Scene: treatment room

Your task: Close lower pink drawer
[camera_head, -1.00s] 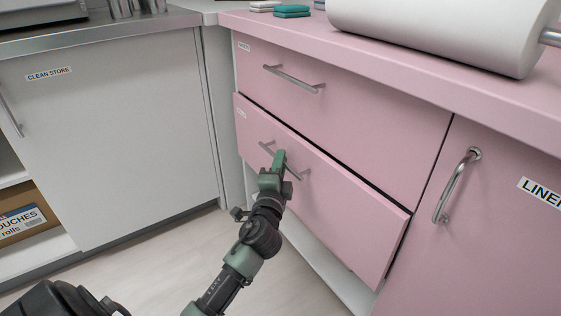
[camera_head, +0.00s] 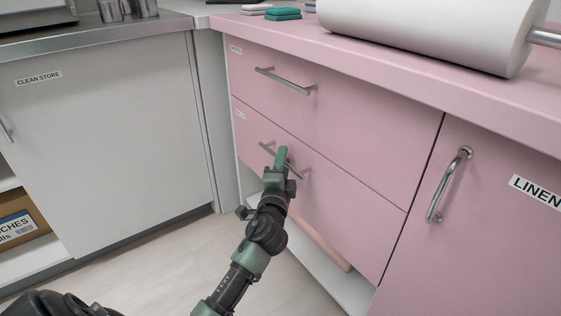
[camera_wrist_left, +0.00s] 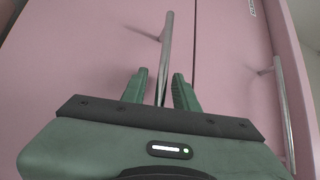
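The lower pink drawer (camera_head: 350,212) sits level with the upper pink drawer (camera_head: 350,125), with only a thin seam between them. Its bar handle (camera_head: 265,147) is partly hidden behind my left gripper (camera_head: 282,158). In the left wrist view, the two green fingers of the gripper (camera_wrist_left: 160,90) are apart. The lower drawer's handle (camera_wrist_left: 167,40) runs into the gap between them, and I cannot tell whether they touch it. My right gripper is not in view.
The upper drawer's handle (camera_head: 286,81) is above. A pink door (camera_head: 485,240) with a curved handle stands to the right. A grey-white cabinet (camera_head: 110,150) is at left. A pink roll (camera_head: 322,243) shows under the lower drawer. Floor is clear.

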